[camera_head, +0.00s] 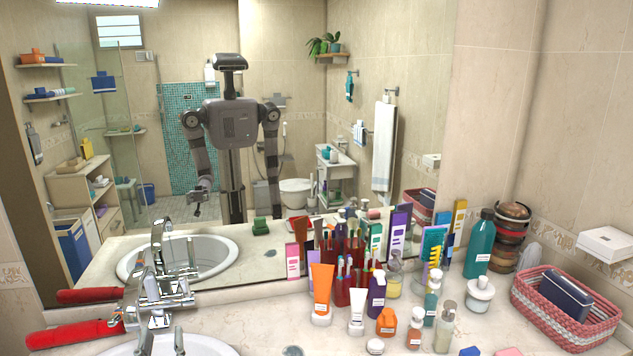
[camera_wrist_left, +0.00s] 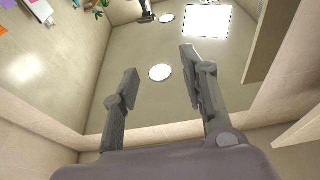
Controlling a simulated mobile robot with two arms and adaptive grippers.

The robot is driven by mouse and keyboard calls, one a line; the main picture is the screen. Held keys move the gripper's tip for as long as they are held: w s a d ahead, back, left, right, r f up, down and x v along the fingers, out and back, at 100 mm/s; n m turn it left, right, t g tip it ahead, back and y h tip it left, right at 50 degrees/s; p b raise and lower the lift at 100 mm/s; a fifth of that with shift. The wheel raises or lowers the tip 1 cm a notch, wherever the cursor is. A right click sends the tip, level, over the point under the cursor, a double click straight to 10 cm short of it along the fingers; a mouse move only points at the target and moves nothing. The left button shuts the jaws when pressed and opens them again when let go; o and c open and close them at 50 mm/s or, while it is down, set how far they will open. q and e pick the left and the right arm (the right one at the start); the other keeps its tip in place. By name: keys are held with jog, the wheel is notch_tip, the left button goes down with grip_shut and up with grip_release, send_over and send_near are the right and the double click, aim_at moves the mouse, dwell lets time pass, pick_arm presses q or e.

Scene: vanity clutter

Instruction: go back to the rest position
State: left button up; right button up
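My left gripper (camera_wrist_left: 160,68) is open in the left wrist view, with its two fingers spread and nothing between them. In the head view it shows only as a reflection (camera_head: 197,199) in the mirror, at the end of the bent left arm, away from the counter items. My right arm hangs down in the mirror, and its gripper is hidden behind the counter edge and the items.
A cluster of bottles and tubes, including an orange tube (camera_head: 321,290) and a teal bottle (camera_head: 479,246), stands on the counter right of the faucet (camera_head: 157,297). A woven basket (camera_head: 600,327) sits at the right. A red-handled item (camera_head: 75,334) lies at the left.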

pick_arm(q)
jog(key=s+d+f+m+g+h, duration=0.4)
jog(key=s+f+g, duration=0.4)
jog(key=f, duration=0.4)
jog(key=s+d+f+g, duration=0.2)
jog(key=s+g, duration=0.1)
jog(key=s, duration=0.4)
jog(key=s+d+f+g+h, duration=0.1)
jog(key=s+d+f+g, duration=0.15)
jog(key=s, duration=0.45)
jog(key=s+d+f+g, duration=0.1)
jog(key=s+g, duration=0.3)
jog(key=s, duration=0.3)
notch_tip(320, 180, down, 30)
jog(key=s+m+b, duration=0.1)
jog(key=b, duration=0.5)
jog(key=s+a+f+g+b, duration=0.1)
jog(key=s+f+b, duration=0.1)
jog(key=s+f, duration=0.6)
jog(key=s+a+f+g+b, duration=0.1)
jog(key=s+a+f+b, duration=0.1)
jog(key=s+f, duration=0.7)
notch_tip(320, 180, down, 6)
jog(key=shift+s+r, duration=0.2)
jog(key=shift+s, duration=0.1)
pick_arm(e)
notch_tip(320, 180, down, 10)
jog(key=w, duration=0.1)
jog(key=shift+a+f, duration=0.15)
jog(key=shift+a, duration=0.05)
